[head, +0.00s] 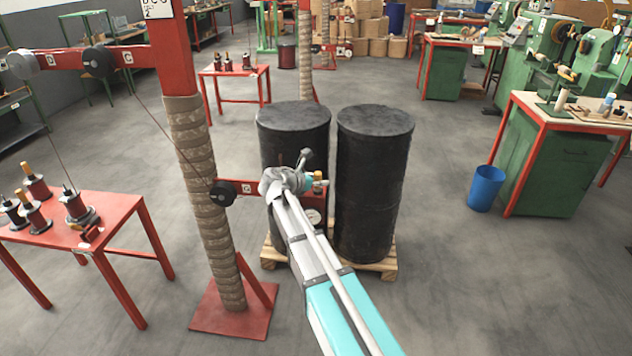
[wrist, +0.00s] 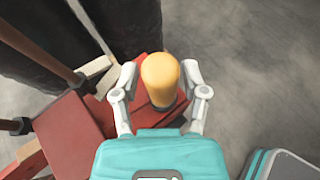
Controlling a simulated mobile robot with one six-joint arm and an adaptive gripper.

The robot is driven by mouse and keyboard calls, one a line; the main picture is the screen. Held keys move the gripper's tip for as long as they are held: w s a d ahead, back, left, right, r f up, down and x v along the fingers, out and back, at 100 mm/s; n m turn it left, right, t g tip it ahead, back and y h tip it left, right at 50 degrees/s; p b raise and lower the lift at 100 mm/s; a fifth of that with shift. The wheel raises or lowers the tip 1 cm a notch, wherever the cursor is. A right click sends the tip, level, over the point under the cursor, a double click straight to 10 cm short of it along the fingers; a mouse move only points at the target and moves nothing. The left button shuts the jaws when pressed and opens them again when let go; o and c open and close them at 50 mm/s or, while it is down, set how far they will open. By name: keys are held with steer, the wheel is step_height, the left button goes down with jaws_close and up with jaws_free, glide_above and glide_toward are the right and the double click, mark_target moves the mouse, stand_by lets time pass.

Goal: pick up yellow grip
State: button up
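The yellow grip (wrist: 160,79) is a rounded upright cylinder in the middle of the wrist view. It stands over a red surface. My gripper (wrist: 160,70) has one grey finger on each side of it. The fingers are apart, with what looks like a thin gap to the grip on each side. In the head view the grip shows as a small yellow-orange spot (head: 318,175) beside my gripper (head: 303,174), in front of the black drums.
Two black drums (head: 375,180) stand on a wooden pallet (head: 378,269) just behind my gripper. A rope-wrapped post (head: 200,165) with a red beam (head: 245,187) is to the left. A red table (head: 125,207) with coils stands farther left.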

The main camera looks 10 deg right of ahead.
jaws_close()
steer(key=shift+r, duration=0.1)
step_height(320, 180, up, 3)
steer(key=p, duration=0.3)
steer(key=s+a+r+p, duration=0.4)
steer(key=s+r+p, duration=0.5)
steer(key=s, duration=0.4)
steer(key=shift+s+a+r+p, duration=0.15)
steer(key=shift+a+r+p, duration=0.05)
steer(key=shift+r+p, duration=0.25)
steer(key=shift+f, duration=0.1)
